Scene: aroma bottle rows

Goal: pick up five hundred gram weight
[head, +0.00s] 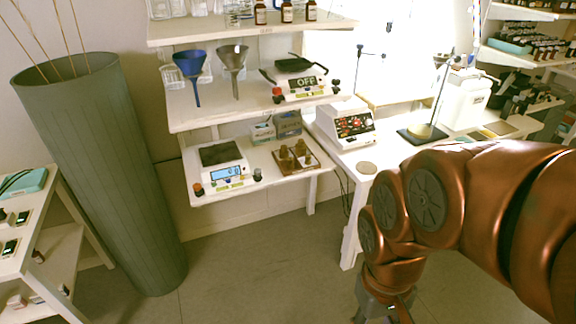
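Several brass weights (300,148) stand upright on a small wooden tray (283,171) on the lowest wall shelf. They are small in this view, and I cannot read any marking that tells which is the five hundred gram one. My gripper (384,316) hangs at the bottom edge of the head view, below and to the right of the weights and well apart from them. Its fingertips are cut off by the picture edge, so its opening and anything in it are hidden.
A digital scale (221,156) stands left of the tray, and small boxes (287,124) stand behind it. A white bench (350,181) stands right, a tall green cylinder (105,170) left. The floor (260,270) between is clear.

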